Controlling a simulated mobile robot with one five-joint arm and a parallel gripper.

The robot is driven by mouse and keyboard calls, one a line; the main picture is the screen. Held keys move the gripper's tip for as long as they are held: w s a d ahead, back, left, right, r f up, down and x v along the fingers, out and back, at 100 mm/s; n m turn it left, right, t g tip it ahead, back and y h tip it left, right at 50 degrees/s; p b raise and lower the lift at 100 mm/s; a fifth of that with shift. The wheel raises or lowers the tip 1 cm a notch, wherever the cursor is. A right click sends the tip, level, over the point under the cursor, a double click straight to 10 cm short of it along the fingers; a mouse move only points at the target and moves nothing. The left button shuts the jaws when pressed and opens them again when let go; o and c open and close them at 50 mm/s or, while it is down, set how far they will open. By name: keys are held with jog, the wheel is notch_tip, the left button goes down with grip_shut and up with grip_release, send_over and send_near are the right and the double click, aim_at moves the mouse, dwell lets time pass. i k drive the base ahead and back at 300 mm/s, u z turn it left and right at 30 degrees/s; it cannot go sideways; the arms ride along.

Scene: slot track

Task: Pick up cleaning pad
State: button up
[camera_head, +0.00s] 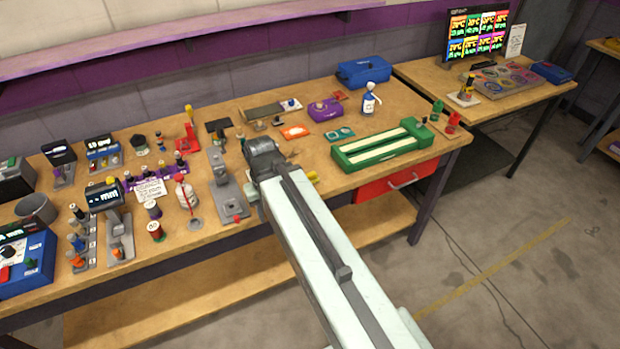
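My arm reaches from the lower right up to the workbench (380,105). My gripper (268,158) is over its middle, near the front edge. Its fingers do not show clearly, so I cannot tell whether it is open or holds anything. No item is clearly recognisable as the cleaning pad. A small yellow thing (313,177) shows just right of the gripper, partly hidden by my arm.
A green slotted track (380,148) lies right of the gripper. A white bottle (370,100), a blue box (364,73) and a purple box (325,110) stand behind. Spools, bottles and small devices crowd the left. A red drawer (395,184) is under the right front edge.

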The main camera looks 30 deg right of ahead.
aim_at(313, 178)
jog(key=z, duration=0.8)
jog(key=k, duration=0.6)
jog(key=u, duration=2)
jog(key=i, duration=0.5)
jog(key=z, duration=0.1)
